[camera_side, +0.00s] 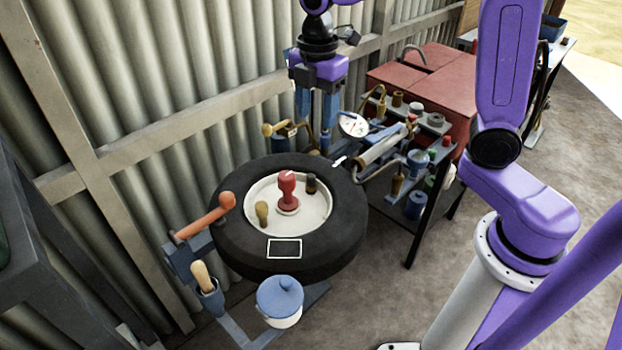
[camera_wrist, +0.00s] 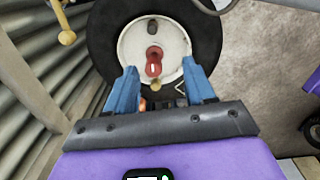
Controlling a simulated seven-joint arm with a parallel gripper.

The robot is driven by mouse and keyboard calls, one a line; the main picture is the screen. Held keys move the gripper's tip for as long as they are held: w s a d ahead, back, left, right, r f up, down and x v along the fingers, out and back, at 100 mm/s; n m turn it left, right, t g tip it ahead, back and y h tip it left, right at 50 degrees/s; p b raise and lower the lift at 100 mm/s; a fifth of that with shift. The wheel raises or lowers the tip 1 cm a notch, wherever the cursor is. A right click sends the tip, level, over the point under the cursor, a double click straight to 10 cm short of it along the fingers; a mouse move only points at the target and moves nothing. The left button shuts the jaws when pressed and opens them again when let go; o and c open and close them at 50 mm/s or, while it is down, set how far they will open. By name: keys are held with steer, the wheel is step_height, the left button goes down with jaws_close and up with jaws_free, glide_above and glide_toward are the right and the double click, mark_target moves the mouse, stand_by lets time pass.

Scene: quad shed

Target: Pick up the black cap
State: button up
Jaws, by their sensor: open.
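The black cap (camera_side: 311,184) is a small dark upright cylinder. It stands on the pale round hub (camera_side: 318,214) inside a black tyre, right of and behind a red knob (camera_side: 287,190). In the wrist view the black cap (camera_wrist: 152,27) is near the far edge of the hub, beyond the red knob (camera_wrist: 154,58). My gripper (camera_side: 317,122) points down with blue fingers, above and behind the tyre's far side in the side view. In the wrist view my gripper (camera_wrist: 160,69) is open, its fingers apart with nothing held between them. The cap is clear of both fingers.
A brass knob (camera_side: 262,213) also stands on the hub. The black tyre (camera_side: 230,250) surrounds it. An orange-handled lever (camera_side: 205,217) and a blue-lidded pot (camera_side: 280,300) stand at the front left. A gauge (camera_side: 353,125) and a cluttered tool cart (camera_side: 425,125) stand at right.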

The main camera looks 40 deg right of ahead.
steer(key=w, duration=0.2)
glide_above(311, 175)
step_height(311, 175, down, 12)
steer(key=shift+s+d+r, duration=0.1)
steer(key=shift+d+r, duration=0.05)
steer(key=shift+r, duration=0.1)
steer(key=shift+f, duration=2.95)
steer(key=shift+c, duration=0.3)
jaws_close()
